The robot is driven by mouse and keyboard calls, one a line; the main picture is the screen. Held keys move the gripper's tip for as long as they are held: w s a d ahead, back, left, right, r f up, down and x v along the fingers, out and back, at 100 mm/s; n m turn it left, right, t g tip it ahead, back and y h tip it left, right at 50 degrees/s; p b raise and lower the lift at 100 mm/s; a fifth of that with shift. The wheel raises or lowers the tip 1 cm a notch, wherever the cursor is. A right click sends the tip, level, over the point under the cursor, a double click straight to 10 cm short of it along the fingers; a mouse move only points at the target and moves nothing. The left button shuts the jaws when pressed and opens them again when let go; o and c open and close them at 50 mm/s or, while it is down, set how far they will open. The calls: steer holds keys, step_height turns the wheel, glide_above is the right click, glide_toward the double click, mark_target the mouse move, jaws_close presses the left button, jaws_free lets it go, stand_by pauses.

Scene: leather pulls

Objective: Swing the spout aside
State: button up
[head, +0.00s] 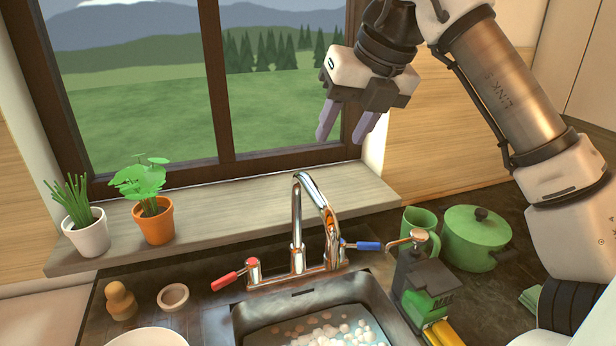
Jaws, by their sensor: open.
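The chrome spout (316,193) rises from the faucet base and arches over to the right, its end hanging down near the sink's back edge. A red lever (228,280) sits at the left of the faucet and a blue lever (367,246) at the right. The sink (365,288) holds water with white foam in it. My gripper (346,128) is open and empty, fingers pointing down, above and to the right of the spout, in front of the window. It is clear of the faucet.
Two potted plants stand on the sill (235,212): a white pot (87,231) and an orange pot (154,222). A small bowl (173,297) lies left of the sink.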

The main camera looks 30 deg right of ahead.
mark_target(315, 187)
steer(key=b+x, duration=0.6)
steer(key=x, duration=0.5)
steer(key=shift+a+f, duration=0.15)
steer(key=shift+f, duration=0.2)
steer(key=shift+w+f, duration=0.3)
steer(key=shift+f, duration=0.2)
steer(key=shift+c, duration=0.2)
jaws_close()
